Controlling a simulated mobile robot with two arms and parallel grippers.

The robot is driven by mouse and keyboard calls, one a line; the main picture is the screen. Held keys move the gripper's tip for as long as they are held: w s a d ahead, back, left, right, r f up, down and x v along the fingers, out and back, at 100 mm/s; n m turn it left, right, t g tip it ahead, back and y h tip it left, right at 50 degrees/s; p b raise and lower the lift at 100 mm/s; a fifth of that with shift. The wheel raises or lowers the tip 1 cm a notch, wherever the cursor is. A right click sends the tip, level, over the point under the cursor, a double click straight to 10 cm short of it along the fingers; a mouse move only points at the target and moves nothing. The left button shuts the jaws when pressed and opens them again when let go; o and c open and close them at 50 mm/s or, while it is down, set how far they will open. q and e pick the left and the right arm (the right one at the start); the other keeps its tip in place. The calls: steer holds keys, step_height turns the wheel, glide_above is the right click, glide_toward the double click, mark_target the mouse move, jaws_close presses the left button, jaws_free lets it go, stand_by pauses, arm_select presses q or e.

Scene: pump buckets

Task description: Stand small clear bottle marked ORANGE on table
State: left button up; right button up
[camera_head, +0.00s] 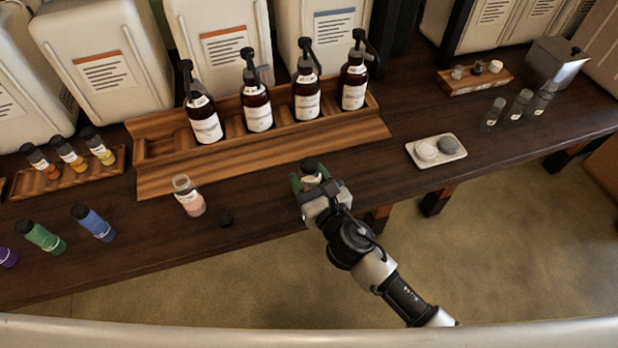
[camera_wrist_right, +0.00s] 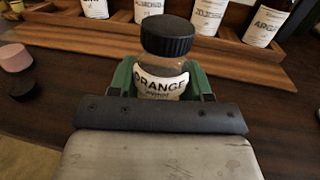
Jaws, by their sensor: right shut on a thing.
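The small clear bottle marked ORANGE (camera_wrist_right: 165,62) has a black ribbed cap and a white label. It is upright between the green fingers of my right gripper (camera_wrist_right: 160,80) in the right wrist view. In the head view its dark cap (camera_head: 311,165) shows above the right gripper (camera_head: 310,182), near the front edge of the dark wooden table (camera_head: 375,172). The right gripper is shut on this bottle. The bottle's base is hidden, so I cannot tell whether it touches the table. My left gripper is not in view.
A wooden rack (camera_head: 160,180) with several brown pump bottles stands behind the gripper. An open bottle with pink liquid (camera_head: 189,196) and a loose black cap (camera_head: 225,219) are to the left. A pale tray (camera_head: 455,160) with two round pieces lies to the right.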

steer(key=shift+f, duration=0.2)
steer(key=o, duration=1)
steer(key=shift+r, duration=0.1)
steer(key=shift+r, duration=0.2)
steer(key=shift+b+v, duration=0.75)
steer(key=shift+v, duration=5.3)
